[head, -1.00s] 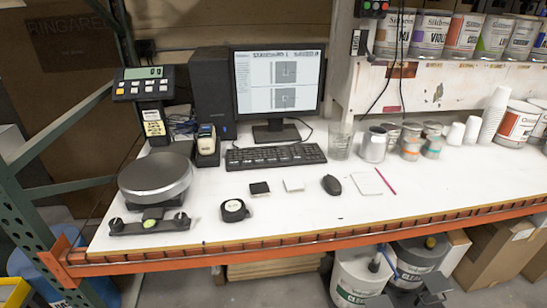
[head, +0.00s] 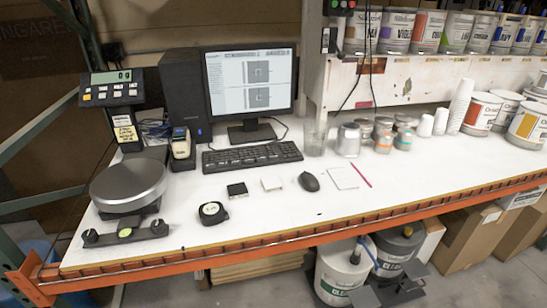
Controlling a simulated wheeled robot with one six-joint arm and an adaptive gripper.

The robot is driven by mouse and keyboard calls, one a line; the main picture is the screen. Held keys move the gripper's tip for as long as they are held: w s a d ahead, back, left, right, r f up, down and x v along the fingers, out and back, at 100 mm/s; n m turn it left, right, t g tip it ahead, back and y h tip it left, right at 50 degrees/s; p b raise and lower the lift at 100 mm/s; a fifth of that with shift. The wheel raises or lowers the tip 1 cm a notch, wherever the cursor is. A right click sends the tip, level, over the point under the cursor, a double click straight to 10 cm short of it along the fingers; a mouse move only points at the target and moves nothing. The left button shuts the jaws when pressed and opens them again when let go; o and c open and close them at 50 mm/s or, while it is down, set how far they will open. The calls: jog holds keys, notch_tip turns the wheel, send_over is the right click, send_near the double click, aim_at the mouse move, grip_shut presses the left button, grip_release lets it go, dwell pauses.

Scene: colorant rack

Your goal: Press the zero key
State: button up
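A scale indicator (head: 110,88) stands on a post at the left end of the white bench. It has a green display (head: 110,76) and several small white and yellow keys below it. The display digits look like zeros, and the key labels are too small to read, so I cannot tell which is the zero key. The scale's round grey pan (head: 129,184) sits in front of the post. My gripper is not in view.
The white bench (head: 290,205) has an orange front beam (head: 300,238). A monitor (head: 250,82), keyboard (head: 252,157), black tape measure (head: 213,212) and mouse (head: 309,181) are on it. Cans and cups stand at right. A green rack upright is near the indicator.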

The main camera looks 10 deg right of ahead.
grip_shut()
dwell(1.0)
